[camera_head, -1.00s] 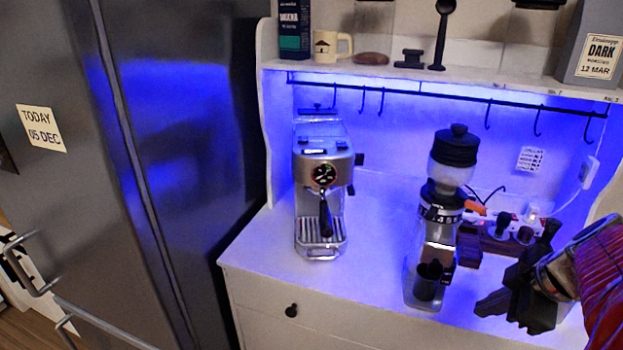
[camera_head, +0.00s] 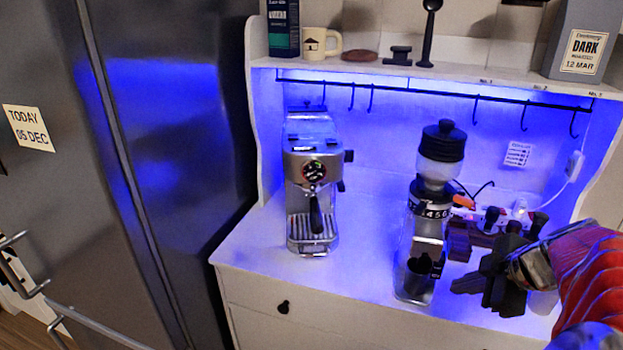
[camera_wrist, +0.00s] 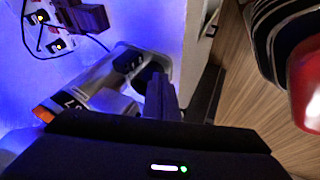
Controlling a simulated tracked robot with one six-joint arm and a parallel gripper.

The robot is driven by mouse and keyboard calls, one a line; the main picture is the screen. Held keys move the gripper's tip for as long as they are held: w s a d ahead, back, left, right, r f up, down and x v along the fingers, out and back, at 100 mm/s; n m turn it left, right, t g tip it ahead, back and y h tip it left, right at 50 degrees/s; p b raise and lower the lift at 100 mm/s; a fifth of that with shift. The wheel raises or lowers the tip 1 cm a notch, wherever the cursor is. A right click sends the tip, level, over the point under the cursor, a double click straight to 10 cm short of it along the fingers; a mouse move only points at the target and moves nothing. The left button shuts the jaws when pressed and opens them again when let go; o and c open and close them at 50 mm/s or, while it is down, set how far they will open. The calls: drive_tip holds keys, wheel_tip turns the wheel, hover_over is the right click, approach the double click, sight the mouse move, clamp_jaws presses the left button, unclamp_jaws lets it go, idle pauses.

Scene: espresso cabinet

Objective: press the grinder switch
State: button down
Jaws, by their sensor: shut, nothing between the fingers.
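The grinder (camera_head: 429,243) stands upright on the white counter, with a black lid, clear hopper, numbered black ring and silver body. An orange part (camera_head: 462,201) sticks out on its right side below the hopper; I cannot tell for sure whether it is the switch. In the wrist view the grinder's silver body (camera_wrist: 105,78) lies tilted just beyond my gripper, with the orange part (camera_wrist: 43,114) at lower left. My gripper (camera_head: 459,285) is shut and empty, to the right of the grinder's lower body and pointing left. No contact is clear.
A power strip (camera_head: 492,217) with plugs and cables lies behind my gripper, near dark wooden blocks (camera_head: 458,243). The espresso machine (camera_head: 312,185) stands left of the grinder, with clear counter (camera_head: 365,235) between. A hook rail and shelf (camera_head: 440,78) hang above.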

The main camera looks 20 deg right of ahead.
sight(437, 272)
drive_tip(key=x, duration=0.6)
drive_tip(key=shift+w+f, duration=0.15)
drive_tip(key=shift+f, duration=0.1)
drive_tip(key=shift+w+d+f, duration=0.15)
drive_tip(key=shift+w+d, duration=0.15)
drive_tip(key=shift+w, duration=0.2)
drive_tip(key=shift+w+d+f, duration=0.15)
drive_tip(key=shift+w+d, duration=0.2)
drive_tip(key=shift+w, duration=0.2)
drive_tip(key=shift+w+d+f, duration=0.1)
drive_tip(key=shift+w+d, duration=0.35)
drive_tip(key=shift+w, duration=0.3)
drive_tip(key=shift+w+d+f, duration=0.15)
